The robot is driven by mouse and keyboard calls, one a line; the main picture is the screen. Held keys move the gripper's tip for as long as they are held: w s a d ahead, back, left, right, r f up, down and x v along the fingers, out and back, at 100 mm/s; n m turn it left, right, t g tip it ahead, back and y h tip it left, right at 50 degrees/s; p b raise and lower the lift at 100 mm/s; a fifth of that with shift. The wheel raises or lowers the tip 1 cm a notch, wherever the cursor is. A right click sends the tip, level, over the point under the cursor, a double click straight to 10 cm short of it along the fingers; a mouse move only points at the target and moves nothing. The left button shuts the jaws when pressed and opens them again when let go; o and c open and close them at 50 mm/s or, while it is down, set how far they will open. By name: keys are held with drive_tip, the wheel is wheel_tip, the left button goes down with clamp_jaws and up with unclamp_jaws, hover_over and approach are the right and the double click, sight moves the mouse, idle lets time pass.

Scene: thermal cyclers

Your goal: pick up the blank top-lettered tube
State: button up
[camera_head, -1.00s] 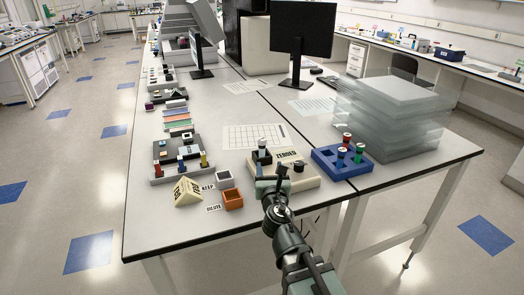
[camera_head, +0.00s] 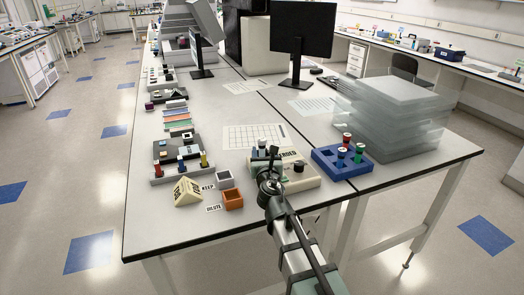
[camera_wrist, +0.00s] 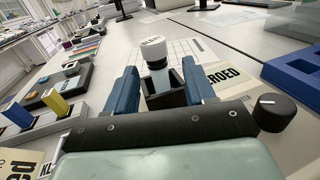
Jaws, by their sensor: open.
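A tube with a white cap (camera_wrist: 153,47) stands upright in a small black holder (camera_wrist: 165,95) on a beige device with "ZEROED" lettering (camera_wrist: 228,78). The cap top has a faint mark that I cannot read. My gripper (camera_wrist: 160,84) is open, its two blue fingers on either side of the holder and pointing at the tube, apart from it. In the head view my gripper (camera_head: 266,156) is over the left part of the beige device (camera_head: 306,176) and hides most of the holder.
A blue rack (camera_head: 341,166) with several capped tubes stands right of the device. A black knob (camera_wrist: 273,112) rises right of my gripper.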

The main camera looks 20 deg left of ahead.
sight(262, 148)
drive_tip(key=x, duration=0.4)
drive_tip(key=shift+w+a+f, duration=0.1)
drive_tip(key=shift+a+f, duration=0.05)
drive_tip(key=shift+a, duration=0.15)
clamp_jaws()
idle(0.3)
